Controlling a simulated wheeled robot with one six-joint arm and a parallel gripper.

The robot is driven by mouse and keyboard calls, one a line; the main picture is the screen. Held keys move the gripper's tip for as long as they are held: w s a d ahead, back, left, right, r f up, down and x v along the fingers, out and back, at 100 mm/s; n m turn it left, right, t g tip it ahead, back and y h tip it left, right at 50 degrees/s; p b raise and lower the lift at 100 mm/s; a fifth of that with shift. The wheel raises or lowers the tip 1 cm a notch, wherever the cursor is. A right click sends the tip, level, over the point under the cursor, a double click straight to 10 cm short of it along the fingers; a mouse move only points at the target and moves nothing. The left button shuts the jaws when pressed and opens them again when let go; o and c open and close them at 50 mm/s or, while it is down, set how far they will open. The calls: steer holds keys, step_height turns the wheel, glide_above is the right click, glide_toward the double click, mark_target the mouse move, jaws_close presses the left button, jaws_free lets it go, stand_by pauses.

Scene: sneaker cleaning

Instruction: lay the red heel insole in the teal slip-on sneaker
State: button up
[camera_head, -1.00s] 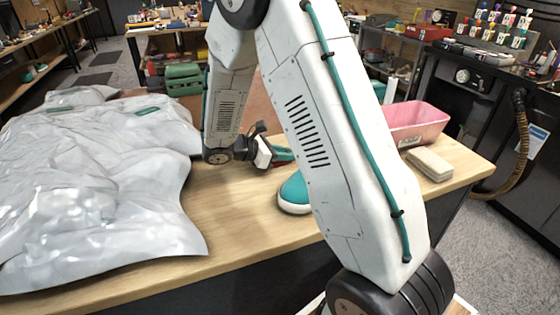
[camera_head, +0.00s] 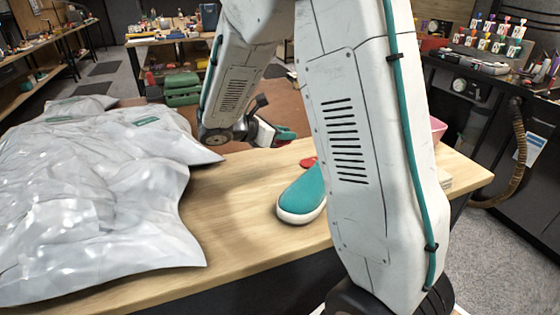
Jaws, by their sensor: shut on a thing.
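The teal slip-on sneaker (camera_head: 302,193), with a white sole, stands on the wooden table, its right side hidden behind my arm. My gripper (camera_head: 286,137) is beyond it and above the table, pointing right. Its fingers look teal, and it is shut on a small red piece (camera_head: 281,144), which I take for the red heel insole; little of it shows. Another red piece (camera_head: 308,162) shows just behind the sneaker, partly hidden by my arm. I cannot tell what it is. The sneaker's opening is not visible.
A large crumpled silvery bag (camera_head: 95,200) covers the table's left side. A pink bin (camera_head: 438,129) and a pale block (camera_head: 445,180) at the right are mostly hidden by my arm. Bare wooden tabletop (camera_head: 235,215) lies between bag and sneaker.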

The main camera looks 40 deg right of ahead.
mark_target(283, 169)
steer(key=shift+r+n+t, duration=0.15)
steer(key=shift+n+t, duration=0.55)
steer(key=shift+f+n+t, duration=0.2)
steer(key=shift+n+t, duration=0.1)
steer(key=shift+t, duration=0.1)
step_height(283, 169, down, 10)
steer(key=shift+w+r, duration=0.1)
steer(key=shift+r, duration=0.05)
steer(key=o, duration=0.9)
steer(key=shift+o, duration=0.2)
